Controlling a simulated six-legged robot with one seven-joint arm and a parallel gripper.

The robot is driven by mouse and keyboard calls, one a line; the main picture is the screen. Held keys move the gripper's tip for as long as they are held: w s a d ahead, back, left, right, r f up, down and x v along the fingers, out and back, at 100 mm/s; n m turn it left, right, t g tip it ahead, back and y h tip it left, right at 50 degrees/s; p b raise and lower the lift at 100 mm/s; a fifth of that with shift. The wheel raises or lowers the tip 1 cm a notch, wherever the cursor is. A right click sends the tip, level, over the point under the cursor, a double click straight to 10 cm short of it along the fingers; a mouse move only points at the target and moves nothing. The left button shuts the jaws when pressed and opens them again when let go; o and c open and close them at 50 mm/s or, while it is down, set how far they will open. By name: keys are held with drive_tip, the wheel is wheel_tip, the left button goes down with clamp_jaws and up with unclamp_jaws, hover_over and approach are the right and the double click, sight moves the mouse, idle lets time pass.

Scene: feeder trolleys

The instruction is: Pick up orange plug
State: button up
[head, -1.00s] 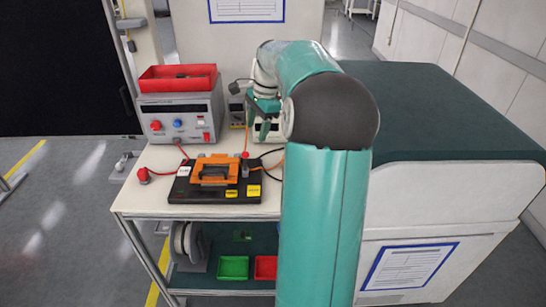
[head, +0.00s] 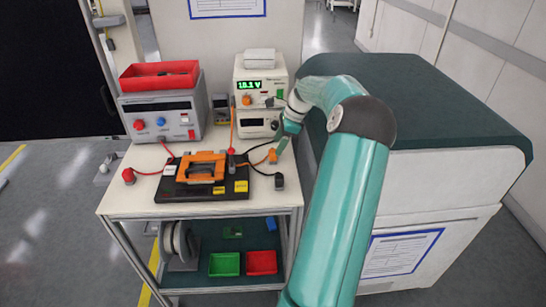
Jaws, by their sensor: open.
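An orange plug (head: 272,156) with an orange cable is at the right of the trolley top, just below my gripper's fingers. My gripper (head: 282,146) points down beside the plug, close to it; whether it touches the plug cannot be told. My gripper is small in view and partly hidden by its own wrist. It is open, and nothing is seen held in it.
An orange-handled device on a black board (head: 244,186) lies left of the plug. A black plug (head: 279,181) stands in front. A voltage meter box (head: 262,84) and a grey supply box (head: 187,108) stand behind. A green-topped cabinet (head: 440,110) is on the right.

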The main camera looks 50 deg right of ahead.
sight(274, 151)
drive_tip(key=x, duration=0.5)
drive_tip(key=shift+w+a, duration=0.1)
drive_tip(key=shift+w, duration=0.15)
drive_tip(key=shift+c, duration=0.5)
drive_tip(key=c, duration=1)
